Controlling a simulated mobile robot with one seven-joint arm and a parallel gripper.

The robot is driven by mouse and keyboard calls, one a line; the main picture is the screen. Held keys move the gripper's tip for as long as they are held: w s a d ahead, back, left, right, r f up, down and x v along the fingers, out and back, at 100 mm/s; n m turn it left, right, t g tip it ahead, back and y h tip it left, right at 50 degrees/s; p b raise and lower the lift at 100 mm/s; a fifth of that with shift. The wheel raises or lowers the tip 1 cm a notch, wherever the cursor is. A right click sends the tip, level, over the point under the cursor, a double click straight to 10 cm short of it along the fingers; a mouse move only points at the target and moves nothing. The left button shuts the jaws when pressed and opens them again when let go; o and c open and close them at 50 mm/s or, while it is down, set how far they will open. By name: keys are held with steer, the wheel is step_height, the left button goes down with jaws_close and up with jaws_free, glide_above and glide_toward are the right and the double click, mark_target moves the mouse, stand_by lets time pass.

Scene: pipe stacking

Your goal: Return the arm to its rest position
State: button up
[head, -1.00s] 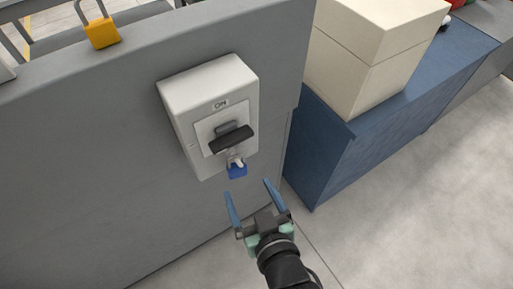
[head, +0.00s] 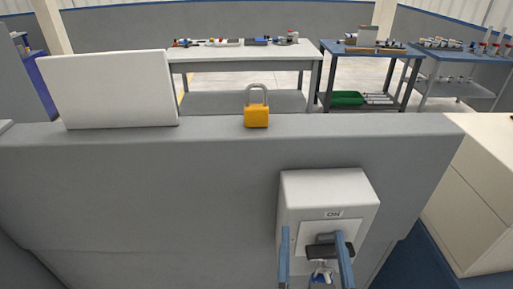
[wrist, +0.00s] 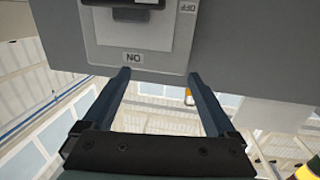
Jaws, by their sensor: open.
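My gripper (head: 313,234) is open and empty, its two blue fingers in front of the lower part of a white switch box (head: 328,187) in the head view. The box is on the front of a grey wall panel, with an "ON" label and a dark handle (head: 322,251). A small blue and silver item (head: 321,273) hangs under the handle, partly cut off. In the wrist view my spread fingers (wrist: 158,75) point toward the box (wrist: 135,58), which appears upside down. Nothing is between the fingers.
A yellow padlock (head: 257,115) stands on the panel's top ledge (head: 215,127), right of a white board (head: 115,90). A cream box (head: 480,185) stands at the right. Behind are a white-topped workbench (head: 245,55) and blue tables with parts (head: 365,50).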

steer(key=w+a+r+t, duration=0.1)
steer(key=w+r+t, duration=0.1)
steer(key=r, duration=0.4)
steer(key=w+a+r+t, duration=0.1)
steer(key=a+r, duration=0.1)
steer(key=r, duration=0.4)
steer(key=s+a+r+t, duration=0.2)
steer(key=r, duration=0.7)
steer(key=s+a+r+n+t+y, duration=0.1)
steer(key=s+a+r+t, duration=0.1)
steer(key=r, duration=0.7)
steer(key=s+a+r+t+y, duration=0.1)
steer(key=s+a+r+t, duration=0.1)
steer(key=r, duration=0.8)
steer(key=shift+s+t, duration=0.2)
steer(key=shift+t, duration=0.3)
steer(key=shift+r, duration=0.1)
